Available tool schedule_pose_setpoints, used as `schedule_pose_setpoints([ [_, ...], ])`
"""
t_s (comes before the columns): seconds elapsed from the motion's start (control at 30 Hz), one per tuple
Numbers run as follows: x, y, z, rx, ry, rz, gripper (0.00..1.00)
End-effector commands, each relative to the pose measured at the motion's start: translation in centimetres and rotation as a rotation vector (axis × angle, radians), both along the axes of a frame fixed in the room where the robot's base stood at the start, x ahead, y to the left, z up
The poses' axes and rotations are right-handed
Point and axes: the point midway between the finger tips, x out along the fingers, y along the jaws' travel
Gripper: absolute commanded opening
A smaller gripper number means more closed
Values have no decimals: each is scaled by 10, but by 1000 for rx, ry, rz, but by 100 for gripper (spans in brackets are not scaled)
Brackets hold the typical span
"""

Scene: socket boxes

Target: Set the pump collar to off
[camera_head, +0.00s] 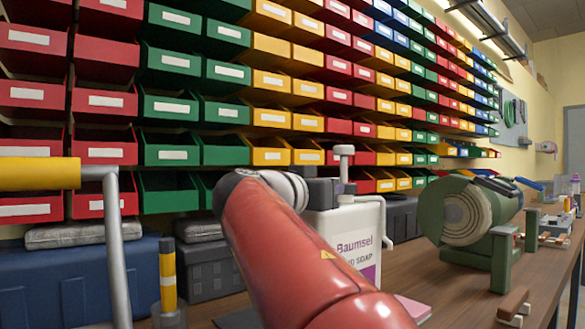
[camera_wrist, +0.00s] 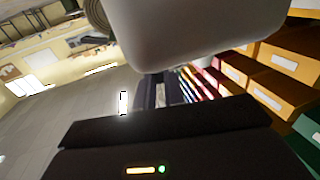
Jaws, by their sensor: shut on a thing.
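The white soap bottle (camera_head: 345,235) with "Baumsel" and "SOAP" lettering stands upright on the bench in the head view. Its white pump head (camera_head: 344,150) rises on a stem above it, and a bent white spout shows on the right. My gripper (camera_head: 338,187) reaches the bottle's neck from the left, its dark jaws shut around the pump collar. The jaws mostly hide the collar, so its setting cannot be read. In the wrist view a large, blurred white body, likely the bottle, fills the top (camera_wrist: 195,40), with my dark fingers (camera_wrist: 160,92) below it.
A green drum-like machine (camera_head: 470,215) stands on the wooden bench (camera_head: 440,280) to the right. Blue and dark cases (camera_head: 85,280) stand at the left, near a yellow-handled metal bar (camera_head: 115,235). Rows of coloured bins (camera_head: 170,105) cover the wall behind.

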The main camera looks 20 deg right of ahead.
Motion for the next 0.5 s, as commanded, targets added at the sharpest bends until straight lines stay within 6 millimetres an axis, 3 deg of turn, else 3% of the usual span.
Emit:
schedule_pose_setpoints([
  [0.03, 5, 2, 6, 6, 10, -26, 0],
  [0.5, 13, 6, 0, 5, 3, -220, 0],
])
